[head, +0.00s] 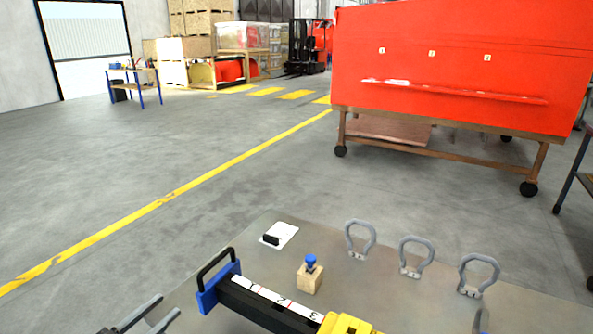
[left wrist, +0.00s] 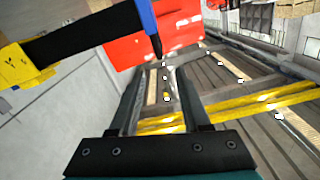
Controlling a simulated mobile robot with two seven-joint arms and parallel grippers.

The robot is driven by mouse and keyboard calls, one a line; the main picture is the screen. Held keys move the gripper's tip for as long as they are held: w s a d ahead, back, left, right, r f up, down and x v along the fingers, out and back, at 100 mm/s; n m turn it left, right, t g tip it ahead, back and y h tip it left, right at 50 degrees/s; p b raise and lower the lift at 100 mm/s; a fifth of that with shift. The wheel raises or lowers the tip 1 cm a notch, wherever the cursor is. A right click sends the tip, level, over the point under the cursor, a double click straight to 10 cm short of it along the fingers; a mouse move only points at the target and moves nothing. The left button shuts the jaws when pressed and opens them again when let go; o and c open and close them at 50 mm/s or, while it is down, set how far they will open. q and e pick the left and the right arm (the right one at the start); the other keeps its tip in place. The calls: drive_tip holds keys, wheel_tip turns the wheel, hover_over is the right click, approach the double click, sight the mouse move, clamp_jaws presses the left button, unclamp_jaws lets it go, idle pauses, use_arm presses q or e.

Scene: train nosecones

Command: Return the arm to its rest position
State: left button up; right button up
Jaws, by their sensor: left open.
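My left gripper (head: 150,312) is at the bottom left of the head view, beside the left side of the work table (head: 250,245). Its two fingers are apart and nothing is between them. It also fills the lower middle of the left wrist view (left wrist: 163,100), with its fingers spread and empty. A long black bar tool with a blue handled end (head: 218,285) and a yellow part (head: 345,324) lies on the table, to the right of the gripper and apart from it. My right gripper cannot be made out.
A wooden block with a blue knob (head: 309,277), a white card with a black piece (head: 279,236) and three grey loops (head: 360,238) are on the table. A red nosecone (head: 460,70) on a wheeled wooden frame stands beyond. The floor at left is clear.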

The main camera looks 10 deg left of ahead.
use_arm(q)
drive_tip(key=s+f+n+g+y+b, duration=0.15)
drive_tip(key=s+f, duration=0.25)
drive_tip(key=f, duration=0.6)
drive_tip(key=s+a+f+n+g+y, duration=0.1)
drive_tip(key=s+f+g+y, duration=0.3)
drive_tip(key=f, duration=0.6)
drive_tip(key=s+f+n+g+y, duration=0.15)
drive_tip(key=s+f, duration=0.35)
drive_tip(key=f, duration=0.5)
drive_tip(key=s+d+f+g, duration=0.3)
drive_tip(key=s+d+f, duration=0.2)
drive_tip(key=s, duration=0.2)
drive_tip(key=s+d+f+g+b, duration=0.1)
drive_tip(key=s+d+f+g, duration=0.2)
drive_tip(key=s+d+f, duration=0.2)
drive_tip(key=s+d+f+g+h, duration=0.1)
drive_tip(key=s+d+f, duration=0.4)
drive_tip(key=s, duration=0.6)
drive_tip(key=shift+d+f+g, duration=0.35)
drive_tip(key=shift+f+g, duration=0.05)
drive_tip(key=shift+g, duration=0.5)
